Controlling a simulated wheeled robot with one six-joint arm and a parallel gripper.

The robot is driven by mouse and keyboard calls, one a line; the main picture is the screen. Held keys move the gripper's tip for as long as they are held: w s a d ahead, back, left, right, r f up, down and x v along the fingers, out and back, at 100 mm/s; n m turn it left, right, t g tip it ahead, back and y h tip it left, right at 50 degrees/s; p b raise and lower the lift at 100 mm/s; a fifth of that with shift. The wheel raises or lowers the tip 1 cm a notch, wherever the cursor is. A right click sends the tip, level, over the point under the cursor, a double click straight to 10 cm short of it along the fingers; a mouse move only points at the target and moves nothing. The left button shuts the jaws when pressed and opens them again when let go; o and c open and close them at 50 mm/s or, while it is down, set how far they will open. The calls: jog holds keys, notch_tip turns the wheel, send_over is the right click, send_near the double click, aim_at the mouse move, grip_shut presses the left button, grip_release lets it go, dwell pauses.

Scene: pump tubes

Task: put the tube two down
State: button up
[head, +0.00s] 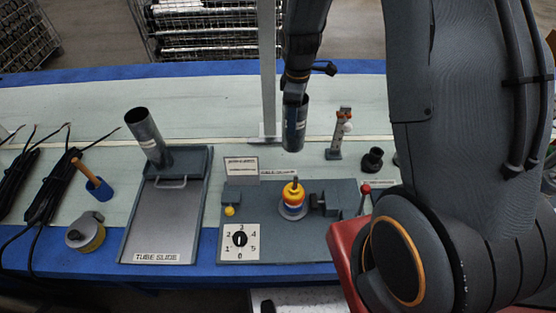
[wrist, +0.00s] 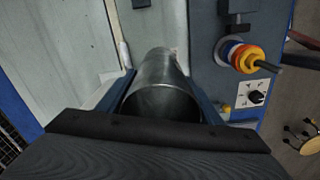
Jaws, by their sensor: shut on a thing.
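My gripper (head: 295,97) is shut on a grey metal tube (head: 294,128), which hangs upright above the back of the bench. In the wrist view the same tube (wrist: 162,88) lies between the two fingers (wrist: 163,97), its open end facing the camera. Its lower end is in the air, above and behind the grey test plate. A second grey tube (head: 146,135) stands tilted at the back of the tray labelled TUBE SLIDE (head: 152,222). I cannot read a number on either tube.
The test plate (head: 270,250) carries a stacked yellow, red and blue fitting (head: 293,197), a clamp block (head: 330,202) and a numbered dial (head: 240,240). A grey post (head: 267,60) stands behind. A small stand (head: 340,133) and black cup (head: 372,160) are to the right. Black cables lie left.

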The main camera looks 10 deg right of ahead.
notch_tip(320, 180, down, 10)
jog(key=p, duration=0.2)
jog(key=shift+p, duration=0.3)
dwell(0.4)
jog(key=o, duration=1.3)
notch_tip(320, 180, up, 11)
jog(key=b, duration=0.3)
jog(key=s+r+m+t, duration=0.1)
jog(key=s+r+m, duration=1.1)
jog(key=s, duration=0.5)
jog(key=shift+r+m, duration=0.25)
jog(key=shift+m, duration=0.05)
